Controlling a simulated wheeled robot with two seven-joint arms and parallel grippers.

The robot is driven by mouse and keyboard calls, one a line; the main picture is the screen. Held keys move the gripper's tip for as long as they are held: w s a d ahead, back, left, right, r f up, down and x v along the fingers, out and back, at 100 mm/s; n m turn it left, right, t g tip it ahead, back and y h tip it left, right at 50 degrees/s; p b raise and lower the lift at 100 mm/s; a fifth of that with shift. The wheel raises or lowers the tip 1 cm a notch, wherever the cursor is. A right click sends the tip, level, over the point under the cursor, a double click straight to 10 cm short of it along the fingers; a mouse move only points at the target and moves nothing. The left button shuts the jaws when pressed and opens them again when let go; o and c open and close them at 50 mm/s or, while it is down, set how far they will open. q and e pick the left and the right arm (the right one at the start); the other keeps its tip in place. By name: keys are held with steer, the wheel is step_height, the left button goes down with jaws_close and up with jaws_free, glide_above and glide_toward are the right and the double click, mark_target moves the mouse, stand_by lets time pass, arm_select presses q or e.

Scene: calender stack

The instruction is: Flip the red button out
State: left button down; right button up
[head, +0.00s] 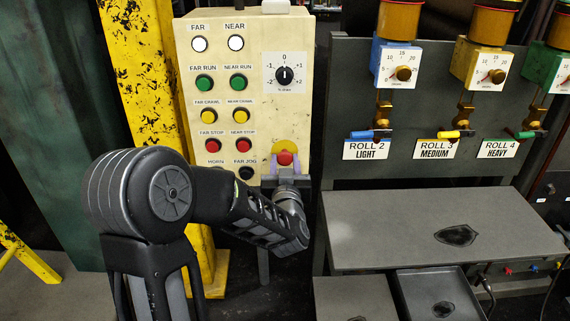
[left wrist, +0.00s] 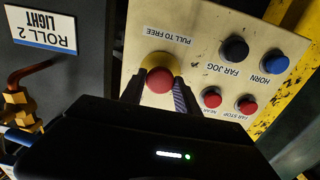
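The red button (head: 285,158) is a round mushroom button on a yellow base, low on the right of the cream control panel (head: 250,130). It also shows in the left wrist view (left wrist: 160,79), below the label "PULL TO FREE". My left gripper (head: 285,160) is at the button, with one finger on each side of it. In the left wrist view its dark fingers (left wrist: 160,88) stand apart with the button between them. Whether the fingertips touch the button is hard to tell. My right gripper is not in view.
Other buttons sit close by, such as the red near stop button (head: 240,145) and the far jog button (head: 246,173). A dial (head: 285,76) is above. A yellow post (head: 145,70) stands at left. Grey panels with valves and a grey shelf (head: 380,225) are at right.

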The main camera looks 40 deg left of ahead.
arm_select(q)
steer(key=shift+s+d, duration=0.1)
steer(key=shift+d, duration=0.1)
steer(key=shift+a, duration=0.1)
steer(key=c, duration=0.9)
jaws_free()
steer(key=v, duration=0.7)
steer(key=shift+s+d, duration=0.25)
steer(key=shift+s, duration=0.05)
